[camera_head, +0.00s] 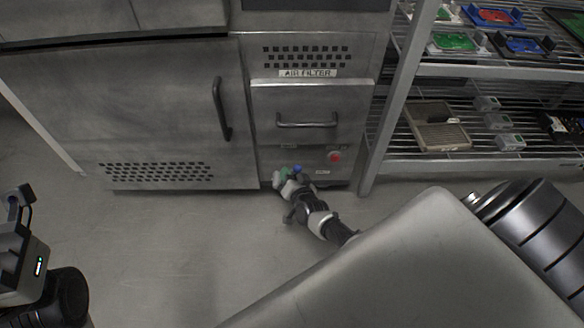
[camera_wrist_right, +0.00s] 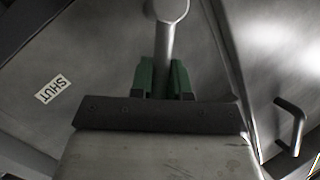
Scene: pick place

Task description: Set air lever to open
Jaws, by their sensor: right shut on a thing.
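The air lever (camera_wrist_right: 165,50) is a grey metal bar with a rounded end at the top of the right wrist view. It runs down between the two green fingers of my right gripper (camera_wrist_right: 163,78), which is shut on it. A label reading "SHUT" (camera_wrist_right: 52,88) is on the panel to the left of the lever. In the head view my right gripper (camera_head: 284,174) is at the low front of the cabinet, below the drawer, and hides the lever there. My left gripper (camera_head: 20,200) is at the left edge, away from the cabinet; its jaws do not show clearly.
The metal cabinet has an "AIR FILTER" label (camera_head: 308,73), a drawer handle (camera_head: 306,122) and a door handle (camera_head: 222,108). A red button (camera_head: 335,157) and a small blue part (camera_head: 297,168) are near my right gripper. Shelves (camera_head: 470,70) stand right; the floor (camera_head: 170,240) is clear.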

